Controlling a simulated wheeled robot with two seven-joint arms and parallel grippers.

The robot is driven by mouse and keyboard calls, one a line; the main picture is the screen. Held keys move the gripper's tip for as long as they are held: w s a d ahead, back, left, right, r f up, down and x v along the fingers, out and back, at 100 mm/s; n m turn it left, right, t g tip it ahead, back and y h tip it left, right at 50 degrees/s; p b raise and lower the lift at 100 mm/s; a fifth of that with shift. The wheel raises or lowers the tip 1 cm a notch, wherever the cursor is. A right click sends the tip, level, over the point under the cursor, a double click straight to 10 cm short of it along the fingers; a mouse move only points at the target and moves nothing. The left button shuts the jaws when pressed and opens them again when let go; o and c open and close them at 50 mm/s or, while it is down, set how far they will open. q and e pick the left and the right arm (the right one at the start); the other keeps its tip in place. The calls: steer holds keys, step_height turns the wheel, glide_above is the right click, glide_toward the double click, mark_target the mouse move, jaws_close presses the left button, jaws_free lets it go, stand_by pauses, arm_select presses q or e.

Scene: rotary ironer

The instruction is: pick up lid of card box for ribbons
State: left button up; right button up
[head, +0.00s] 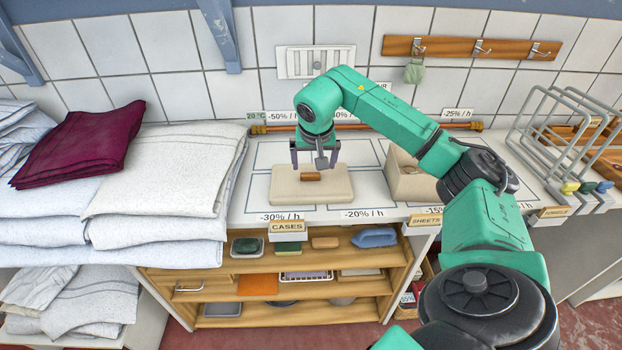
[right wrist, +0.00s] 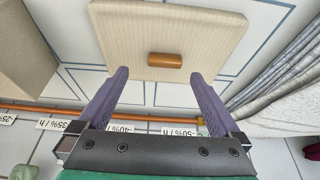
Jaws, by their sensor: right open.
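The lid (head: 285,190) is a flat beige square with a short brown handle (head: 311,176) in its middle. It lies on the white worktop above the "CASES" label. It also fills the top of the right wrist view (right wrist: 120,35), with the handle (right wrist: 165,60) between and just beyond the fingertips. The beige card box (head: 408,180) stands open to the right of the lid, partly behind my right arm. My right gripper (head: 316,158) is open and empty, pointing down behind and above the handle, apart from it. My left gripper is not in view.
Stacked white linens (head: 160,165) with a maroon cloth (head: 88,142) stand at the left. A wire rack (head: 560,120) stands at the right. A copper pipe (head: 390,126) runs along the back wall. Wooden shelves (head: 215,263) with small items are below the worktop.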

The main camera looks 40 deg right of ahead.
mark_target(311, 174)
steer(key=x, duration=0.1)
steer(key=p+x, duration=0.1)
steer(key=x, duration=0.3)
steer(key=shift+w+a, duration=0.35)
steer(key=shift+w, duration=0.1)
steer(key=shift+d+f, duration=0.15)
steer(key=shift+f, duration=0.15)
steer(key=c, duration=1.4)
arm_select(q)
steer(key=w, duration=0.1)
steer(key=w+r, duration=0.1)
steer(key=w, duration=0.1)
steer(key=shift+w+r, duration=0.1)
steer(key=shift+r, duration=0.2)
